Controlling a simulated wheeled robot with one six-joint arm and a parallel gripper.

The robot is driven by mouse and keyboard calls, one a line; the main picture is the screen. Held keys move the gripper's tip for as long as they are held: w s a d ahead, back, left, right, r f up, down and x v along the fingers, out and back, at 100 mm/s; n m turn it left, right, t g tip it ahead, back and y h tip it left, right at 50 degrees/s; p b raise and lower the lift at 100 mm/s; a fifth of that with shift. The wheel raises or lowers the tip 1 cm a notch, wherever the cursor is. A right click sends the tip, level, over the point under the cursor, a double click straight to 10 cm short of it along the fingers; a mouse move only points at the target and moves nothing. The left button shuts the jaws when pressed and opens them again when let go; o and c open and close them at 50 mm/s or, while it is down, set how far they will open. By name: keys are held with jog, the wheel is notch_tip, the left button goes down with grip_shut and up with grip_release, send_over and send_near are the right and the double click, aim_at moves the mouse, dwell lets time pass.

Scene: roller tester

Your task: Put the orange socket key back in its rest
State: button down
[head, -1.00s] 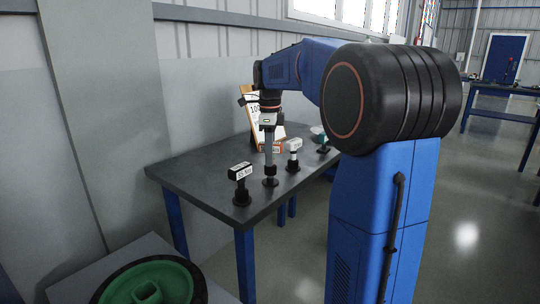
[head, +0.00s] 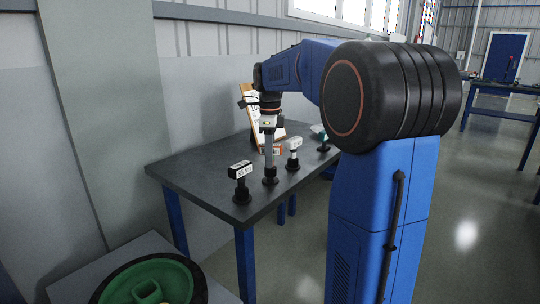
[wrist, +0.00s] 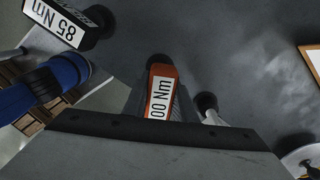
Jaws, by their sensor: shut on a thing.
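The orange socket key (head: 276,149) shows in the head view as a small orange patch beside the grey fingers of my gripper (head: 268,148). In the wrist view its orange head (wrist: 160,92), with a white label ending in "00 Nm", sits between the two grey fingers. My gripper is shut on it. Straight below, a black rest (head: 270,180) stands on the grey table, and the held key lines up upright over it. The fingers hide most of the key's stem, and I cannot tell whether it is fully seated.
A black key labelled 85 Nm (head: 240,170) stands at left, also in the wrist view (wrist: 68,20). A white-headed key (head: 293,144) stands close at right, a greenish one (head: 323,139) farther back. A wood-edged board (head: 250,97) leans behind. The table (head: 195,170) is clear at left.

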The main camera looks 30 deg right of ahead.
jog(key=shift+f, duration=0.8)
jog(key=c, duration=1.4)
grip_release()
notch_tip(320, 180, up, 17)
jog(key=shift+r, duration=0.2)
jog(key=shift+a, duration=0.1)
jog(key=s+a+f+n+t, duration=0.1)
jog(key=s+a+f+n, duration=0.4)
jog(key=s+f+n, duration=0.3)
jog(key=s+a+f+n+t, duration=0.2)
jog(key=s+a+f+n, duration=0.3)
jog(key=s+f+n, duration=0.4)
jog(key=s+a+f+n+t, duration=0.1)
jog(key=s+a+f+n, duration=0.4)
jog(key=s+f+n, duration=0.4)
jog(key=shift+s+a+f+t, duration=0.2)
jog(key=shift+s+f, duration=0.6)
jog(key=shift+s, duration=0.3)
jog(key=shift+s+a+f+t, duration=0.1)
jog(key=shift+s+f+t, duration=0.1)
jog(key=shift+s+f, duration=0.75)
